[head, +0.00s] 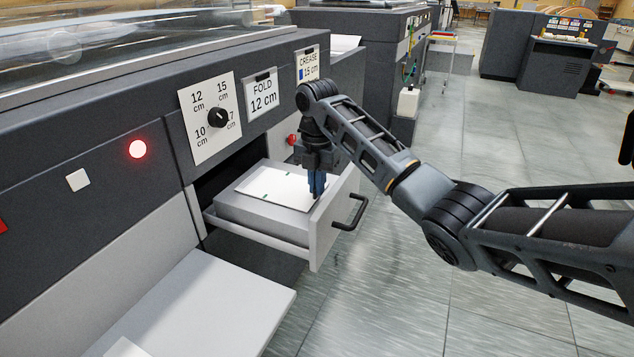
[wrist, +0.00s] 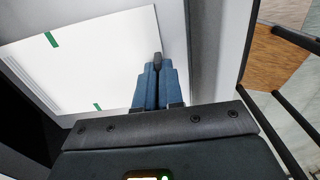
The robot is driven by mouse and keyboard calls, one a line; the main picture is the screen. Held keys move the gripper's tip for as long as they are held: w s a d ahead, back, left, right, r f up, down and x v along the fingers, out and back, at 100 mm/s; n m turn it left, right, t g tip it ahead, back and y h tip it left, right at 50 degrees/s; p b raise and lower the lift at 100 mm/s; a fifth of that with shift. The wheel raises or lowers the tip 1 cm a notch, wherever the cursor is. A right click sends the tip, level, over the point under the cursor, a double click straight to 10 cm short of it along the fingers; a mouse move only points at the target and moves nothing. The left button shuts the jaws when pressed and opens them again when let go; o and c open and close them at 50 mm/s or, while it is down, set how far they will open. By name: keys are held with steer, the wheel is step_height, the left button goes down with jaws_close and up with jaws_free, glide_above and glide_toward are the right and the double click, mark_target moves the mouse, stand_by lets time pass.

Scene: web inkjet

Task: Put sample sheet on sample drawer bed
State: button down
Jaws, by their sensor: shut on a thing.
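The sample sheet (head: 275,187) is a flat white sheet with small green marks. It lies over the top of the grey sample drawer bed (head: 262,222) inside the pulled-out drawer. My gripper (head: 317,194) points down at the sheet's right end, by the drawer front. In the wrist view its blue fingers (wrist: 157,65) are close together at the edge of the sheet (wrist: 95,60), with a small dark piece between their tips. The fingers hide the exact grip and part of the sheet's edge. I cannot tell whether the sheet rests fully on the bed.
The drawer front (head: 334,220) has a black handle (head: 352,213). Above are a dial plate (head: 210,117), a FOLD 12 cm card (head: 263,94) and a glowing red light (head: 137,149). A pale shelf (head: 205,300) juts out at lower left. The tiled floor at right is open.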

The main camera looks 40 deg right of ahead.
steer(key=shift+f, duration=0.1)
steer(key=c, duration=1.3)
jaws_free()
steer(key=shift+o, duration=0.2)
step_height(320, 180, up, 12)
steer(key=p, duration=0.3)
